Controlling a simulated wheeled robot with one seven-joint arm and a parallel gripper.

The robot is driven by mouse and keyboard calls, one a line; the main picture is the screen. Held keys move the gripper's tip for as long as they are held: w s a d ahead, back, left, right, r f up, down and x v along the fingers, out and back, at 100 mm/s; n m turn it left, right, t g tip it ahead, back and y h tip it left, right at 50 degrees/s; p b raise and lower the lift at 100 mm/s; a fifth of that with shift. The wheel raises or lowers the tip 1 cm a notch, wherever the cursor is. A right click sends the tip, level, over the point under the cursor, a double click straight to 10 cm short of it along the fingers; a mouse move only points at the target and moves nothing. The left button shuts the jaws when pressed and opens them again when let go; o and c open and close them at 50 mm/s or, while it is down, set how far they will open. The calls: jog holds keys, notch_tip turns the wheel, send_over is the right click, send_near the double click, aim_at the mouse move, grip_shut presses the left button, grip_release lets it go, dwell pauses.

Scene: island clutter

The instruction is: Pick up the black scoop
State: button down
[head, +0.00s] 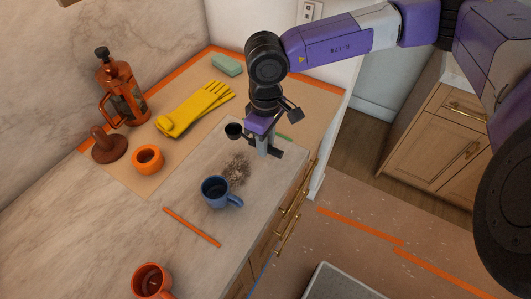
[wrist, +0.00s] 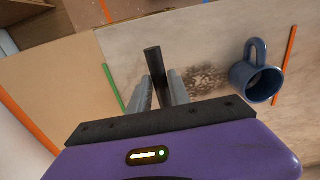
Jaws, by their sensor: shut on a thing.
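The black scoop shows in the head view with its round dark bowl (head: 233,131) to the left of my gripper (head: 266,148). Its straight black handle (wrist: 154,62) shows in the wrist view, running out between my two grey fingers. My gripper is shut on the scoop. The bowl is hidden in the wrist view. I cannot tell whether the scoop touches the counter.
A blue mug (head: 215,191) and spilled dark grounds (head: 236,169) are close by. Yellow gloves (head: 195,108), an orange cup (head: 147,158), a brown tamper-like object (head: 108,146) and a copper press (head: 121,90) stand farther left. An orange mug (head: 151,281) is in front.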

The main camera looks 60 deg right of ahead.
notch_tip(320, 180, up, 15)
jog(key=b, duration=0.2)
jog(key=c, duration=1.9)
grip_release()
grip_shut()
